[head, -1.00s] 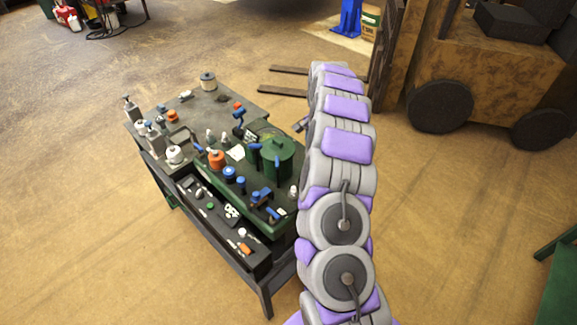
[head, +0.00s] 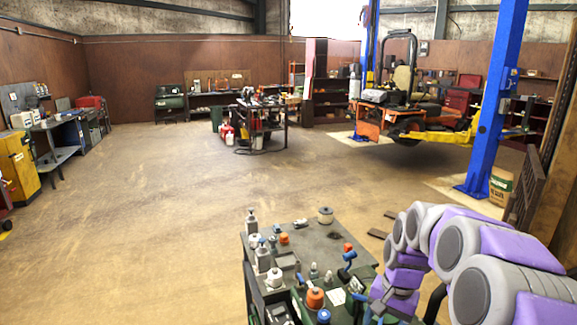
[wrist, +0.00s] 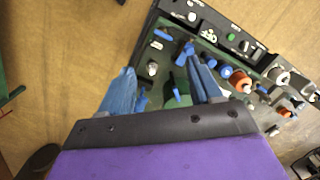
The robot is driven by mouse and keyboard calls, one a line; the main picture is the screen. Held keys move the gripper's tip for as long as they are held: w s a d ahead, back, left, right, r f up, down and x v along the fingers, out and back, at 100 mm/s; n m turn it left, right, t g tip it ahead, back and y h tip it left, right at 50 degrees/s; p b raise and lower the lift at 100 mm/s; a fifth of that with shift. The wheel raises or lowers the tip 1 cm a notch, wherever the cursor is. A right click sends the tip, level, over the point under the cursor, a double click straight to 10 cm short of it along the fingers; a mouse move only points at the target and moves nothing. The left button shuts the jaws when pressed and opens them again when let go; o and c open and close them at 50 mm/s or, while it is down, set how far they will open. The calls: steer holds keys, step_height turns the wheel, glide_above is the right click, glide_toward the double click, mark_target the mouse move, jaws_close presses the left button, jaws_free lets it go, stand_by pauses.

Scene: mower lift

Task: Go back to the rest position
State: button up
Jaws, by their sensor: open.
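My gripper (wrist: 160,88) shows in the wrist view with its two blue fingers apart and nothing between them. It is above the workbench, over the green panel (wrist: 210,75) with its blue and orange fittings and a green canister (wrist: 177,95) partly hidden by the gripper. In the head view my arm is folded in purple and grey links at the lower right. The gripper itself is not clearly seen there. The workbench (head: 292,238) stands at the bottom centre, carrying bottles, an orange-capped fitting (head: 315,298) and a small can (head: 325,215). My arm hides its right part.
A mower (head: 410,115) stands at the back right by blue lift posts (head: 497,95). A cart (head: 262,120) with red cans is at mid-room. Benches line the left and back walls. A cardboard box (head: 501,186) sits at the right post. The floor (head: 150,220) on the left is clear.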

steer(key=s+a+n, duration=0.3)
steer(key=s, duration=1.3)
steer(key=s+a+n+g+h+b, duration=0.1)
steer(key=s+a+n, duration=0.2)
steer(key=s, duration=1.3)
steer(key=shift+a+r+n, duration=0.15)
steer(key=shift+a+n, duration=0.15)
steer(key=shift+a, duration=0.45)
